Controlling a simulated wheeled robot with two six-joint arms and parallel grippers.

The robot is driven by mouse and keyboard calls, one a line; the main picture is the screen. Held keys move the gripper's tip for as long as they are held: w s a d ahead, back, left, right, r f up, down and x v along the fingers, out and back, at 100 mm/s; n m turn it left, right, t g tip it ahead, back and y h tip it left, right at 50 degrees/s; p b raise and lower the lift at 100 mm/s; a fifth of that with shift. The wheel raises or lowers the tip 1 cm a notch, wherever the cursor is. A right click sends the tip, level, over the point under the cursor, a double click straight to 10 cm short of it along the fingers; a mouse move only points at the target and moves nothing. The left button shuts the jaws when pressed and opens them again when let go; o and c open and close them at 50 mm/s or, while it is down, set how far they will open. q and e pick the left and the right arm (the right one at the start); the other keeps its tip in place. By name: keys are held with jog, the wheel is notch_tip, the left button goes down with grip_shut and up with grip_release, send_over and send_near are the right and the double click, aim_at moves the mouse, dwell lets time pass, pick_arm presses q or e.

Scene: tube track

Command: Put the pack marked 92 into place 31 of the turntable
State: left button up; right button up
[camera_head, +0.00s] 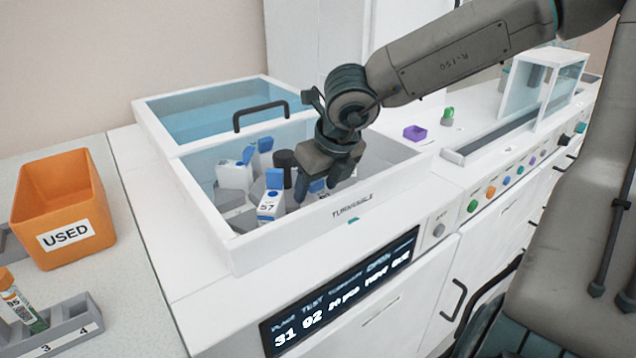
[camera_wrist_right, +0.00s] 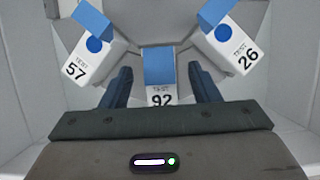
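The pack marked 92 (camera_wrist_right: 160,92), white with a blue flap, stands in the turntable compartment, between the two fingers of my right gripper (camera_wrist_right: 162,88). The fingers are open with a small gap on each side of it. In the head view my right gripper (camera_head: 325,172) reaches down into the open turntable (camera_head: 310,222) and largely hides what is below it. The pack marked 57 (camera_wrist_right: 82,62) is to the left and the pack marked 26 (camera_wrist_right: 235,48) to the right. The pack marked 57 also shows in the head view (camera_head: 270,207). My left gripper is not in view.
The turntable's display (camera_head: 340,292) reads 31 and 92. Its clear lid (camera_head: 220,105) is slid back. Another white pack (camera_head: 234,175) stands at the turntable's left. An orange bin marked USED (camera_head: 65,205) and a grey rack (camera_head: 62,322) stand on the left. The turntable walls surround my gripper.

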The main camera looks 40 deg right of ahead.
jog(key=shift+r, duration=0.1)
jog(key=p+v, duration=0.1)
jog(key=v, duration=0.9)
jog(key=shift+s+r+p, duration=0.2)
jog(key=shift+r+p, duration=0.05)
jog(key=shift+p, duration=0.05)
dwell(0.3)
